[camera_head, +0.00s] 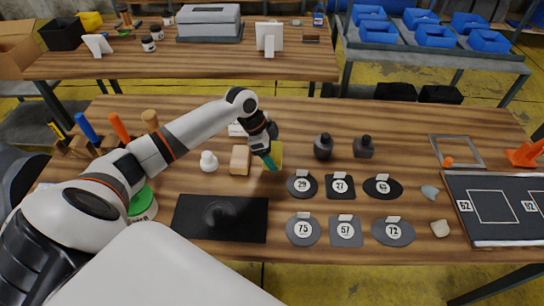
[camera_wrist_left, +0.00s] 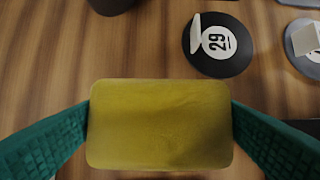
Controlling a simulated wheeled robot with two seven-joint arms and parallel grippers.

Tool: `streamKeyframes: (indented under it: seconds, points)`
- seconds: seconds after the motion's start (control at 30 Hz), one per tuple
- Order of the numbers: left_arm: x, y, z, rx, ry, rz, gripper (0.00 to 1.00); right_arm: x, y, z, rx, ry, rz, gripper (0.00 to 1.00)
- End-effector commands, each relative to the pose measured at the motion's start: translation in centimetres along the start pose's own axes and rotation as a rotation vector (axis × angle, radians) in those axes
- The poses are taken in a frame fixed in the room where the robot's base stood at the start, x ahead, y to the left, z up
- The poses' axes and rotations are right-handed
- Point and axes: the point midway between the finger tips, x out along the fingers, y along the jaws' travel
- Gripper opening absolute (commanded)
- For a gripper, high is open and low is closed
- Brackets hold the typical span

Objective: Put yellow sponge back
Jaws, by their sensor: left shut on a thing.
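The yellow sponge (camera_wrist_left: 160,125) is a rounded rectangular block that fills the middle of the left wrist view. The teal fingers of my left gripper (camera_wrist_left: 160,132) press on its left and right sides. In the head view, my left gripper (camera_head: 269,160) is over the middle of the wooden table, and part of the yellow sponge (camera_head: 277,153) shows beside its fingers. Whether the sponge touches the table is hard to tell. My right gripper is not in view.
A tan block (camera_head: 240,160) and a white bottle (camera_head: 209,161) stand left of the gripper. Two dark bottles (camera_head: 323,147) stand to its right. Numbered patches, such as the dark round one marked 29 (camera_head: 302,185), lie in front. A black mat (camera_head: 220,218) lies front left.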

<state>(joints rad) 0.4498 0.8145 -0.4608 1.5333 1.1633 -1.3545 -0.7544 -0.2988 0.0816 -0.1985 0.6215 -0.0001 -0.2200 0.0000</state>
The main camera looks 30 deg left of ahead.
Motion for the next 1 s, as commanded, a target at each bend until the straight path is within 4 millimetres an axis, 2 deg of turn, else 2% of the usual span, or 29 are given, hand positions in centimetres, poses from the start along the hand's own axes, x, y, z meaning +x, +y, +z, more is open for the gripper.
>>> streamKeyframes:
  seconds: [0.17,0.5,0.53,0.6,0.63,0.87,1.0]
  points:
    - [2.3,-0.1,-1.0,-0.002,0.000,-0.003,0.63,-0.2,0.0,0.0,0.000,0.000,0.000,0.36]
    - [2.7,-0.1,-1.1,-0.001,0.000,-0.001,0.63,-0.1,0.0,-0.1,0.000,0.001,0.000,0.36]
    - [2.6,-0.1,-1.1,0.000,0.000,-0.001,0.86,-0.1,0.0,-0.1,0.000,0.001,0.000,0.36]
    - [2.6,-0.1,-1.1,0.000,0.000,-0.001,0.97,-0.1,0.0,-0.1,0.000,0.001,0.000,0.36]
    - [2.6,-0.1,-1.1,0.000,0.000,-0.001,1.00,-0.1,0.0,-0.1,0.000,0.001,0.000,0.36]
    - [2.5,-0.1,-1.0,0.000,0.000,-0.001,1.00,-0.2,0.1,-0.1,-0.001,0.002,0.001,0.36]
    - [1.3,0.0,-1.0,0.000,0.000,0.001,1.00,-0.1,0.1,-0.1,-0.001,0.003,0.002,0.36]
